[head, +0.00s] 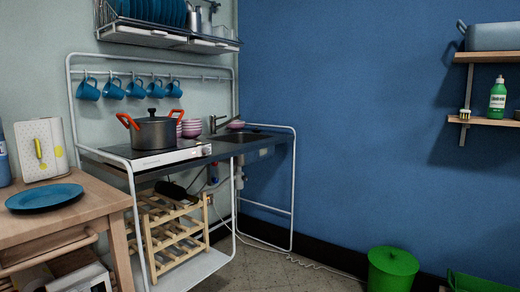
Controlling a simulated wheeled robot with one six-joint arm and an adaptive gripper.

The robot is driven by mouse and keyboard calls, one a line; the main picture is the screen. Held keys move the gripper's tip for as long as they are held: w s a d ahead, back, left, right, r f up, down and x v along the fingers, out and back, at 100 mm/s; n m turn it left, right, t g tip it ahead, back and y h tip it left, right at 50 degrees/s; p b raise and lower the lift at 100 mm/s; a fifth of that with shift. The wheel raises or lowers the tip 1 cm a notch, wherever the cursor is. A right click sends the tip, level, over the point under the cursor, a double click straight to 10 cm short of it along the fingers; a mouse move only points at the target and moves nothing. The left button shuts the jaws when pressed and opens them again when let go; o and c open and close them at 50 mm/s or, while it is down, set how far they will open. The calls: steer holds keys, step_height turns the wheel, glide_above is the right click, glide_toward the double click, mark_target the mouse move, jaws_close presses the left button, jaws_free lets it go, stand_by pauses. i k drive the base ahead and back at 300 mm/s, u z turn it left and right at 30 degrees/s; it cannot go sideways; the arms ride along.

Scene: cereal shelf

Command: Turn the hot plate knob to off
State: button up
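The hot plate (165,158) is a low white unit on the dark counter of the metal-framed kitchen stand, left of centre in the head view. A small pale shape (206,149) at its right end may be the knob; it is too small to tell how it is turned. A dark grey pot (155,134) with a lid and orange-red handles stands on the hot plate. My gripper is not in view.
A wooden table (85,213) with a blue plate (45,197) stands at the left. Blue mugs (135,88) hang above the pot. A wooden rack (175,235) stands under the counter. A green bin (391,269) is at lower right.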

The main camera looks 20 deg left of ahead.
mark_target(206, 151)
steer(key=z, duration=0.1)
steer(key=i, duration=0.85)
steer(key=u, duration=0.8)
steer(key=i, duration=0.75)
steer(key=u, duration=0.65)
